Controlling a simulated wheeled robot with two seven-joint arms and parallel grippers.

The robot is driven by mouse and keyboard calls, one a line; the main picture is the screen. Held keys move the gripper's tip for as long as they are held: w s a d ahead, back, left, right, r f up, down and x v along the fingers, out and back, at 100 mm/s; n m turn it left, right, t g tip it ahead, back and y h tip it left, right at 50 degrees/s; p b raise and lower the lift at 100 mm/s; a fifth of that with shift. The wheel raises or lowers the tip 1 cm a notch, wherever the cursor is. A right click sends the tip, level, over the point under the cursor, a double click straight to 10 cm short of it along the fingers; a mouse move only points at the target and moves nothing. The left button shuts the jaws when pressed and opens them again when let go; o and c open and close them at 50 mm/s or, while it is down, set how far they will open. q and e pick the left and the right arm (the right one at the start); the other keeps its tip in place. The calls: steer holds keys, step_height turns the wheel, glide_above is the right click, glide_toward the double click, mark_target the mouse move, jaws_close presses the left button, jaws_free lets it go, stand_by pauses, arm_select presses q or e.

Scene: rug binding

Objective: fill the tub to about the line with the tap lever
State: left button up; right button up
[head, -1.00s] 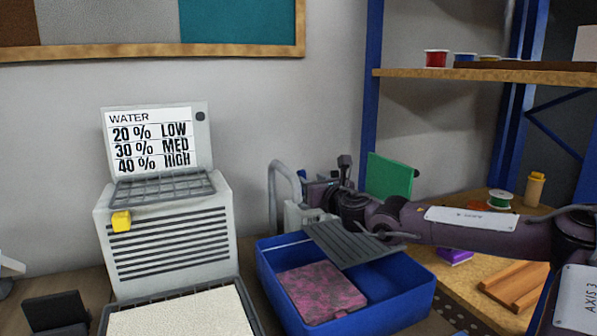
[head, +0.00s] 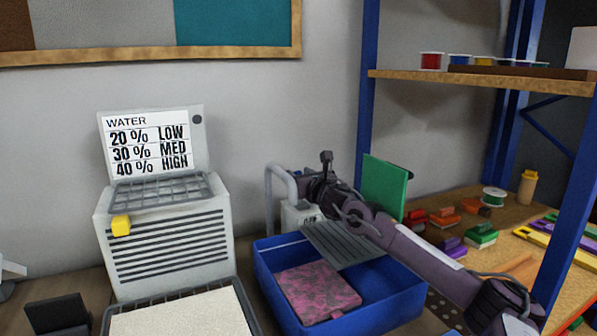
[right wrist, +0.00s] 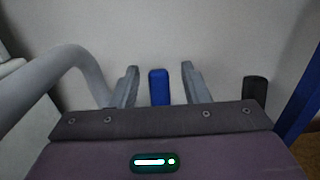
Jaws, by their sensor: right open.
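The blue tub (head: 375,312) stands at the bottom centre of the head view. A pink mottled block (head: 318,290) lies in it, and a grey ribbed board (head: 345,243) lies across its back. I cannot make out a fill line or water. The grey curved tap pipe (head: 269,195) rises behind the tub and shows large at left in the right wrist view (right wrist: 45,85). My right gripper (head: 300,182) is beside the spout. In the wrist view its open fingers (right wrist: 159,76) have the blue lever (right wrist: 160,88) between them, with gaps on both sides. My left gripper is out of view.
A grey machine (head: 168,245) with a water chart (head: 148,142) and yellow knob stands left of the tub. A green panel (head: 385,186) and a blue shelf post (head: 366,90) are close to my right arm. Coloured items crowd the right bench.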

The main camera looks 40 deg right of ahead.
steer(key=shift+w, duration=0.45)
steer(key=shift+c, duration=0.4)
steer(key=shift+d, duration=0.1)
jaws_close()
